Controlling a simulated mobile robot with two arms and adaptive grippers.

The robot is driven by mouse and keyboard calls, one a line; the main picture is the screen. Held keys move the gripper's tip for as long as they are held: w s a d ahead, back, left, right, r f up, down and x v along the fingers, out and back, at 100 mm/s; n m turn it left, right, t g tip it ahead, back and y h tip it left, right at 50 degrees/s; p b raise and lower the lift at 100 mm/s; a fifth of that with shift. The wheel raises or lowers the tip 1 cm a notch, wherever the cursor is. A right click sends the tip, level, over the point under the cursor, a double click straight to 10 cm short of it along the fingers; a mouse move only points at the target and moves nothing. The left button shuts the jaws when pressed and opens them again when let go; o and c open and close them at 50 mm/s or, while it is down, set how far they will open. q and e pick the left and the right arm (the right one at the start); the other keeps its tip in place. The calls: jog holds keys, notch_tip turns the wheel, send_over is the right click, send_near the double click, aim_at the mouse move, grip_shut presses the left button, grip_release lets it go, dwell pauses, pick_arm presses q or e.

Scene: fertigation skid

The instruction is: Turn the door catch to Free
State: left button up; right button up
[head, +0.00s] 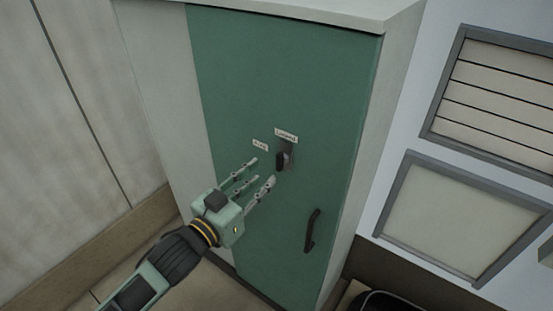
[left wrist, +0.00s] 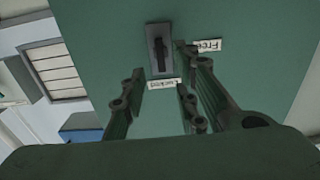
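The door catch (head: 283,159) is a dark knob on a small grey plate on the green cabinet door (head: 265,80). It also shows in the left wrist view (left wrist: 160,52), where its knob lies along the plate, in line with a white label (left wrist: 162,85) whose small upside-down word looks like "Latched". The "Free" label (left wrist: 208,45) sits to one side of the plate; in the head view it is left of the catch (head: 260,145). My left gripper (head: 262,172) is open and empty, its fingers spread just short of the catch, apart from it. My right gripper is not in view.
A dark bar handle (head: 312,230) stands out from the door below and right of the catch. Grey-framed panels (head: 460,215) are on the wall at right. A dark rounded object (head: 385,302) is at the bottom edge. The door face around the catch is clear.

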aim_at(278, 163)
pick_arm(q)
jog(key=p+x, duration=0.1)
jog(key=x, duration=0.4)
jog(key=shift+w+d, duration=0.2)
jog(key=shift+w, duration=0.15)
jog(key=shift+w+d+f+p, duration=0.1)
jog(key=shift+w+d+p, duration=0.3)
jog(key=shift+w, duration=0.2)
jog(key=shift+c, duration=0.3)
grip_shut()
